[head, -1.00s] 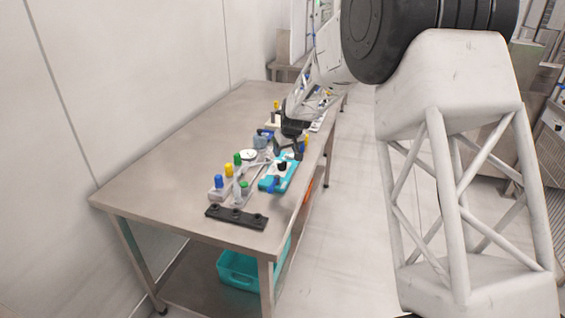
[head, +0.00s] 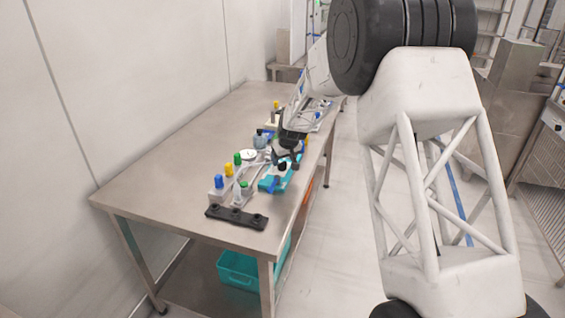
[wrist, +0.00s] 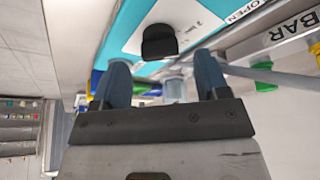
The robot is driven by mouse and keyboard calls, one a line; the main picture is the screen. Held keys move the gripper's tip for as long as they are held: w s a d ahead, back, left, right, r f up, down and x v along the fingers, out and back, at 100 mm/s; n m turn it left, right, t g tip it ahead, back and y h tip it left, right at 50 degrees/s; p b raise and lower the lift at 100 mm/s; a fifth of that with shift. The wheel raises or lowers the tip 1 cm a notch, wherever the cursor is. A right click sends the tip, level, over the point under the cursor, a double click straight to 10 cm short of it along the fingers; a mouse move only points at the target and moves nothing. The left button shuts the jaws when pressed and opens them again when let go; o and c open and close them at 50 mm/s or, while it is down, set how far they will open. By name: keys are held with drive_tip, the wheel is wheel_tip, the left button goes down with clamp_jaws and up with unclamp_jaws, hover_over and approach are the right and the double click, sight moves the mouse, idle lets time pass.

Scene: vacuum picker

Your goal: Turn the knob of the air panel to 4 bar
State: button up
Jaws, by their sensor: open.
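In the head view, the teal panel (head: 266,185) lies near the right edge of the table, with a black knob (head: 283,167) on it. A round white gauge (head: 248,155) is left of it. My gripper (head: 287,157) is close above the far end of the teal panel. In the wrist view, my gripper (wrist: 162,62) is open and empty, its two blue-grey fingers apart. The black knob (wrist: 158,42) shows beyond the gap between them, on a teal and white face (wrist: 200,25) lettered "OPEN". A strip lettered "BAR" (wrist: 285,30) is at the right. I cannot read the setting.
Blue, yellow and green capped parts (head: 228,171) stand left of the panel. A black bar (head: 236,217) lies at the near end of the table (head: 160,160). The table's left side is clear. A teal bin (head: 238,270) is on the shelf below.

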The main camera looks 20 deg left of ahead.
drive_tip(key=shift+x, duration=1.15)
drive_tip(key=c, duration=0.9)
